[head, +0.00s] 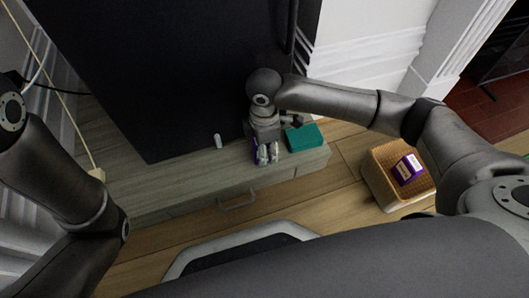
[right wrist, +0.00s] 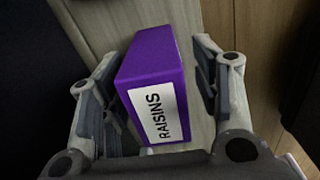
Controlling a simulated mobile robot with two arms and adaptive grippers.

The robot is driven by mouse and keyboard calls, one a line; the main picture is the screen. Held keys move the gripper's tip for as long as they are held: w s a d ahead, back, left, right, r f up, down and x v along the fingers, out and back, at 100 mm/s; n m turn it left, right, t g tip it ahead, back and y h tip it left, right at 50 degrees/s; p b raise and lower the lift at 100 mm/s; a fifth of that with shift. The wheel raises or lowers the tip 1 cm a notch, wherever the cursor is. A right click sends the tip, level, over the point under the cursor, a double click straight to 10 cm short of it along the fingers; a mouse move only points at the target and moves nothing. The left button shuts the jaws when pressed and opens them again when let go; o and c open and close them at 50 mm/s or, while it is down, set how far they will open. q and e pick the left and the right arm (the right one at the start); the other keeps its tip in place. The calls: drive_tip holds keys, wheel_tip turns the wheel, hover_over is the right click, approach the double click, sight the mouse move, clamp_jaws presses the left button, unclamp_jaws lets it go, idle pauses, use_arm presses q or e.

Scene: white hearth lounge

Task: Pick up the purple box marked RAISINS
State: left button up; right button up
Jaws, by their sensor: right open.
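The purple box marked RAISINS (right wrist: 152,62) stands between the two fingers of my right gripper (right wrist: 158,85) in the right wrist view, its white label facing the camera. The fingers are open, with a visible gap on the right side of the box; the left finger is close to its edge. In the head view my right gripper (head: 264,155) points down over the low wooden cabinet top, and a sliver of the purple box (head: 254,152) shows at its left. My left arm comes in at the left; its gripper is out of view.
A teal box (head: 304,137) lies on the cabinet (head: 185,170) just right of my right gripper. A small white cylinder (head: 218,141) stands to the left. A large black screen (head: 165,70) rises behind. A wicker basket (head: 378,183) on the floor holds another purple box (head: 407,169).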

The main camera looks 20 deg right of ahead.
drive_tip(key=shift+f, duration=0.2)
drive_tip(key=shift+c, duration=0.5)
drive_tip(key=c, duration=1)
